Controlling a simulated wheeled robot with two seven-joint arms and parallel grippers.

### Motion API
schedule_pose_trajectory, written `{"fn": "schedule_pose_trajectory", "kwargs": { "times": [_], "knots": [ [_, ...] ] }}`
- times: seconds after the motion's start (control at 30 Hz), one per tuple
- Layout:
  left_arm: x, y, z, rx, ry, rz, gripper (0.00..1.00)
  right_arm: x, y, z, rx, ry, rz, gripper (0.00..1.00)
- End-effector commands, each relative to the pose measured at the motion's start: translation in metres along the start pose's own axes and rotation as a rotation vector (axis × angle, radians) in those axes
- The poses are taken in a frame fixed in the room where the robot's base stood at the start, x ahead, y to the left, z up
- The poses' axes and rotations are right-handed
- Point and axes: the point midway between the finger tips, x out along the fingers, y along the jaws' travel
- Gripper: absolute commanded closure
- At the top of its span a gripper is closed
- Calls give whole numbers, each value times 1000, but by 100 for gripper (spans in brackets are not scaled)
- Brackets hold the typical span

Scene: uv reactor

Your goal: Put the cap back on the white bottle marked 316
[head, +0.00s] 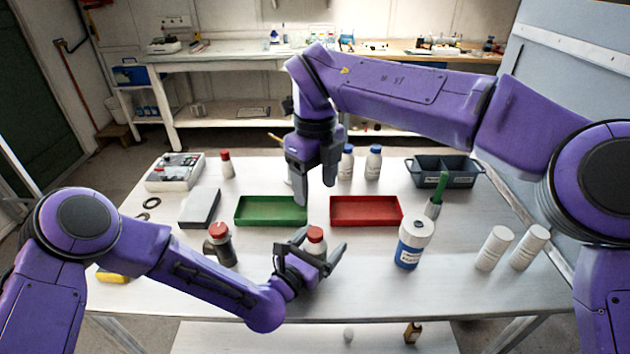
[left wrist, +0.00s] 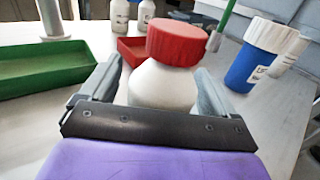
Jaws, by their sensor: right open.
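A white bottle (left wrist: 162,86) with a red cap (left wrist: 176,44) stands upright on the bench. In the head view the red cap (head: 316,234) shows between my left fingers. I can read no number on it. My left gripper (left wrist: 157,70) has one finger on each side of the bottle; a gap shows at the left finger, so it looks open around it. My left gripper (head: 322,246) is low over the bench in the head view.
A green tray (head: 240,222) and red tray (head: 398,222) lie behind. Two white cylinders (head: 494,248) stand farther right. Blue-capped bottles (head: 373,164) and a small red-capped bottle (head: 227,167) are at the back.

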Motion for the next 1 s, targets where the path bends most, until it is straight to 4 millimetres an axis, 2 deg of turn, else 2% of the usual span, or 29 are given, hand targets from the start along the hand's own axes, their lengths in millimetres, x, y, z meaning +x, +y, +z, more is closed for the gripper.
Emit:
{"fn": "schedule_pose_trajectory", "kwargs": {
  "times": [0.13, 0.23, 0.5, 0.63, 0.8, 1.0],
  "knots": [
    [-3, 0, -1, 0, 1, 0, 10, 2, 0, 0, 0, 0, 0, 36],
    [-14, 0, -3, -1, 2, 0, 10, 6, 0, 0, 0, 0, 0, 36],
    [-73, 1, -3, -2, 1, 1, 10, 23, 0, 0, 0, 0, 0, 36],
    [-94, 1, -2, -2, 0, 1, 10, 28, 0, 0, 0, 0, 0, 36],
    [-105, 0, 0, -1, -1, 0, 10, 29, 0, 0, 0, 0, 0, 36],
    [-106, 0, 0, 0, 0, 0, 10, 28, 0, 0, 0, 0, 0, 36]
  ]
}}
